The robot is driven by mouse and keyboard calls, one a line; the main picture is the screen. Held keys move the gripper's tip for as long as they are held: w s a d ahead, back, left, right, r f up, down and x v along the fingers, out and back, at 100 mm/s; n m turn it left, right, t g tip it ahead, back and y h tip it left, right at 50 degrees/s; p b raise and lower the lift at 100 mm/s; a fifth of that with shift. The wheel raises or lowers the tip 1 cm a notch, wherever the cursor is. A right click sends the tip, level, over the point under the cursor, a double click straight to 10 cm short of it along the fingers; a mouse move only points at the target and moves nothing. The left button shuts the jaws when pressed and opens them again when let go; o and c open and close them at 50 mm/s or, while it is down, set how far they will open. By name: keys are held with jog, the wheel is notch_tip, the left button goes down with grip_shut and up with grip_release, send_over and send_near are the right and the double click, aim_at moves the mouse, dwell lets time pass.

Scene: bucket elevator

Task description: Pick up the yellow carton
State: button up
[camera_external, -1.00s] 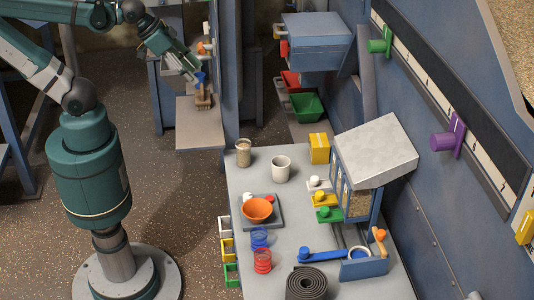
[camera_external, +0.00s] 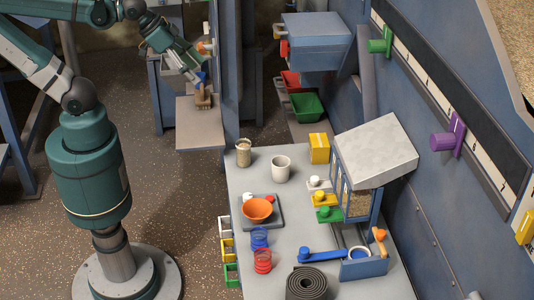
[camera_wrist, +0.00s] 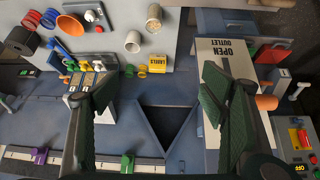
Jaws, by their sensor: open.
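The yellow carton (camera_external: 319,148) stands upright at the back right of the grey table, beside the hopper box. It also shows in the wrist view (camera_wrist: 156,64), with dark lettering on it, above the middle of the picture. My gripper (camera_external: 195,76) is well to the upper left of the carton in the external view, near the tall blue post. In the wrist view its two dark green fingers (camera_wrist: 163,84) are wide apart with nothing held between them. The carton appears between the fingers' directions but far beyond them.
A white mug (camera_external: 281,169) and a filled jar (camera_external: 244,153) stand left of the carton. The grey-topped hopper box (camera_external: 376,150) is close on its right, with white, yellow and green knobbed pieces (camera_external: 325,199) in front. An orange bowl (camera_external: 257,210) sits farther forward.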

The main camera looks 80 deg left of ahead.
jog(key=w+d+r, duration=0.1)
jog(key=w+d, duration=0.1)
jog(key=w, duration=0.3)
jog(key=g+b, duration=0.2)
send_over(317, 140)
jog(key=s, duration=1)
notch_tip(317, 140, down, 14)
jog(key=f, duration=0.1)
jog(key=shift+g, duration=0.4)
jog(key=x, duration=0.5)
jog(key=w+x, duration=0.1)
jog(key=x, duration=0.4)
jog(key=w+r+x, duration=0.1)
jog(key=x, duration=0.3)
jog(key=shift+w+a+f+b, duration=0.3)
jog(key=shift+a+f+b, duration=0.1)
jog(key=shift+w+f, duration=0.15)
jog(key=shift+f, duration=0.2)
jog(key=shift+f, duration=0.1)
jog(key=shift+x, duration=1.2)
jog(key=shift+b+x, duration=0.75)
jog(key=shift+x, duration=1.85)
